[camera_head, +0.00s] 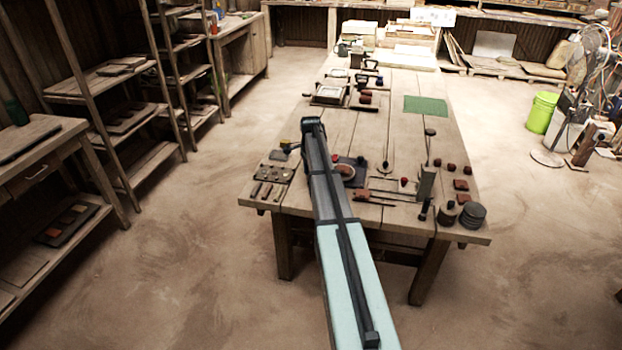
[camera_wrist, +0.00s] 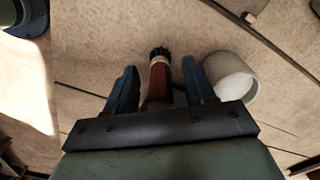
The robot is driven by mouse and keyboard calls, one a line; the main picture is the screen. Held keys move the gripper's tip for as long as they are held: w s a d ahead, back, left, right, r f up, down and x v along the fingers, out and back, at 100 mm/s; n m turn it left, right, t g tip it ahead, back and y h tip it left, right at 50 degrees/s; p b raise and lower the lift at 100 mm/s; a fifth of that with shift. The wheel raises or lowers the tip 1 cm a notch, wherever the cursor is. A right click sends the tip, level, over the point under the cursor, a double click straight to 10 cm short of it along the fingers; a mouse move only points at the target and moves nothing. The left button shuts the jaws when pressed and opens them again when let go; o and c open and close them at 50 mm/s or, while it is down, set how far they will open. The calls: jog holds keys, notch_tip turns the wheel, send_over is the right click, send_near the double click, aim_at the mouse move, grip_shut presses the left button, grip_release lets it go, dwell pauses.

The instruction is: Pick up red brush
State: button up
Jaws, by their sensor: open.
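The red brush (camera_wrist: 158,84) shows in the wrist view as a red-brown shaft with a pale band and a dark, ragged tip. It lies between the two blue fingers of my gripper (camera_wrist: 160,70). The fingers are apart, with a gap on each side of the brush. The lower end of the brush is hidden behind the gripper's body. In the head view my arm reaches over the near part of the wooden table (camera_head: 345,200). I cannot make out the gripper's fingers or the brush there.
In the head view, small tools and a stack of dark discs (camera_head: 472,215) crowd the table's near end. A green mat (camera_head: 425,106) lies farther back. Shelves (camera_head: 115,85) stand at the left.

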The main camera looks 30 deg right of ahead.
jog(key=shift+c, duration=0.5)
grip_shut()
notch_tip(320, 180, up, 10)
dwell(0.7)
